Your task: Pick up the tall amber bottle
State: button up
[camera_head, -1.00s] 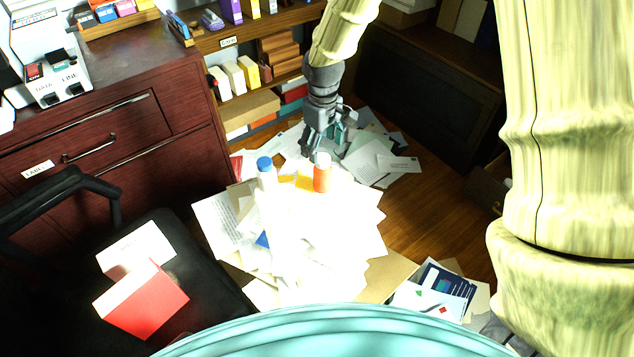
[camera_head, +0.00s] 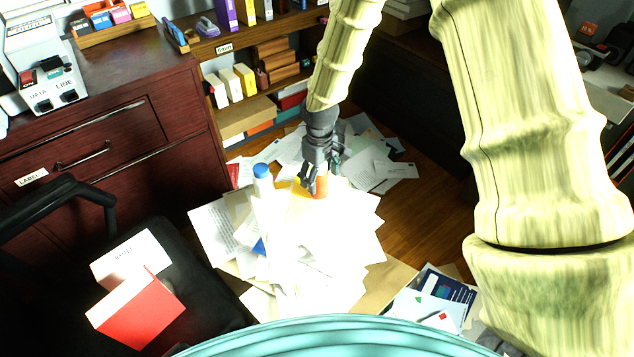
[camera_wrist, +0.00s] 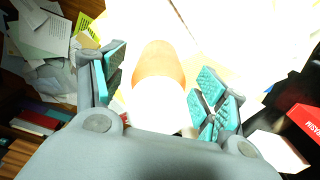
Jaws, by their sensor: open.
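The amber bottle (camera_head: 321,187) stands on the pile of papers in the head view, its orange body partly hidden by my gripper (camera_head: 318,177). In the wrist view the bottle (camera_wrist: 158,68) lies between my two fingers, with its white cap nearest the camera and its orange body beyond. My gripper (camera_wrist: 160,88) is open, with teal pads on both sides of the bottle. Gaps show between the pads and the bottle.
A white bottle with a blue cap (camera_head: 262,178) stands to the left on the papers (camera_head: 310,245). A black chair (camera_head: 190,290) with a red box (camera_head: 140,308) is at the lower left. A dark red cabinet (camera_head: 110,120) and shelves (camera_head: 262,40) stand behind.

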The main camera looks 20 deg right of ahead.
jog(key=shift+f, duration=0.4)
jog(key=c, duration=1.1)
jog(key=shift+c, duration=0.4)
jog(key=shift+r, duration=0.15)
